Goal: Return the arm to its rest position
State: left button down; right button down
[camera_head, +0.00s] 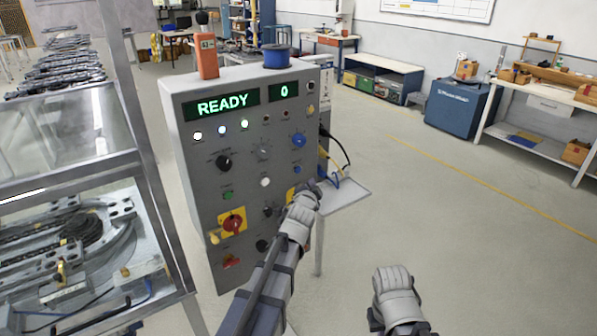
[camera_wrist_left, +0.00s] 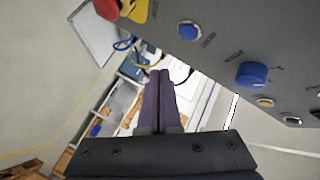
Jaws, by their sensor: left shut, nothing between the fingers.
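My left arm reaches up from the bottom of the head view. Its gripper (camera_head: 310,190) is in front of the lower right part of the grey control panel (camera_head: 205,165). In the left wrist view the two dark fingers (camera_wrist_left: 160,75) lie together, shut with nothing between them. The panel face, with a blue knob (camera_wrist_left: 253,74) and a blue button (camera_wrist_left: 189,29), fills the upper right there. The fingers look clear of these controls.
The panel display (camera_head: 222,104) reads READY and 0. A red switch on a yellow plate (camera_head: 233,222) sits low on the panel. A small side shelf (camera_head: 345,193) juts out at right with cables above it. A metal-framed bench (camera_head: 165,225) stands left. Open floor lies to the right.

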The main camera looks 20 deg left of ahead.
pick_arm(q)
jog(key=s+d+f+n+g+h, duration=0.1)
jog(key=s+d+f+n+g, duration=0.1)
jog(key=s+d+f+g, duration=0.35)
jog(key=s+d+f+n+g, duration=0.2)
jog(key=s+d+f, duration=0.3)
jog(key=s+f, duration=0.3)
jog(key=s+d+f+n+g, duration=0.1)
jog(key=s+g, duration=0.3)
jog(key=s, duration=0.6)
jog(key=s+d+f+n+g, duration=0.1)
jog(key=s+d+g, duration=0.3)
jog(key=s, duration=0.6)
jog(key=shift+s+d+f, duration=0.2)
jog(key=shift+s+f, duration=0.15)
jog(key=shift+f, duration=0.35)
